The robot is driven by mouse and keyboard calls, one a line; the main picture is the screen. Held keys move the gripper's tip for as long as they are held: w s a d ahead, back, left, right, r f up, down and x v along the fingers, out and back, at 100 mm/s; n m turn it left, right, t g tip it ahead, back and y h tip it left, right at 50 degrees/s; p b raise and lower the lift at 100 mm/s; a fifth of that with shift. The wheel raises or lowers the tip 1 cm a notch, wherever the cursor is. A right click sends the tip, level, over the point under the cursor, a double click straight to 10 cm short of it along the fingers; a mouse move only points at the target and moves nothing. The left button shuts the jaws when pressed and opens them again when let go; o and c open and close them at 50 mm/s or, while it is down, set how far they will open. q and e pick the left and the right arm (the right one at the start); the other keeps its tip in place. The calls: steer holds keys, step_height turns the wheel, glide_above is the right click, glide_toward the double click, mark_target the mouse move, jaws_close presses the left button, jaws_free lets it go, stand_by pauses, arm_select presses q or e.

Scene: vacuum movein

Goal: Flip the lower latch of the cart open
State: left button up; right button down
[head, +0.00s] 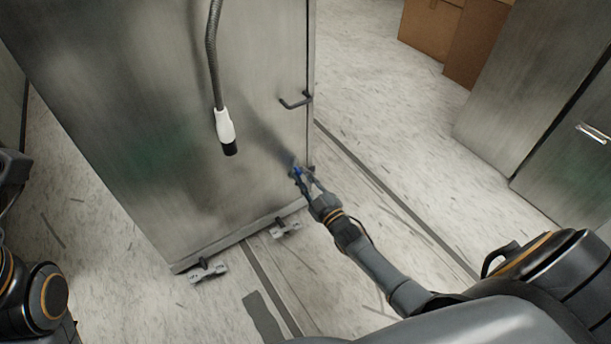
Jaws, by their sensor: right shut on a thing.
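The cart (160,110) is a tall grey metal cabinet, standing upright at the left and centre of the head view. My right gripper (303,178) is at its lower right edge, shut on a small part there with some blue showing. This part is where the lower latch (297,170) is; the fingers largely hide it, and its angle cannot be made out. A dark upper latch or handle (296,102) sits higher on the same edge, untouched. Only dark parts of my left arm show at the left edge; I cannot make out its gripper.
A grey hose with a white and black nozzle (225,130) hangs before the cart. Metal feet (208,270) stick out at its base. Cardboard boxes (432,27) stand at the back right, grey cabinets (535,85) at the right. Floor between cart and cabinets is mostly clear.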

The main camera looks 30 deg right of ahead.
steer(key=shift+a+n, duration=0.2)
steer(key=shift+n, duration=0.4)
steer(key=c, duration=1.3)
jaws_free()
steer(key=shift+s, duration=0.1)
steer(key=s, duration=0.8)
steer(key=s+d+f, duration=0.1)
steer(key=s, duration=0.2)
steer(key=shift+s+f, duration=0.1)
steer(key=shift+s, duration=0.3)
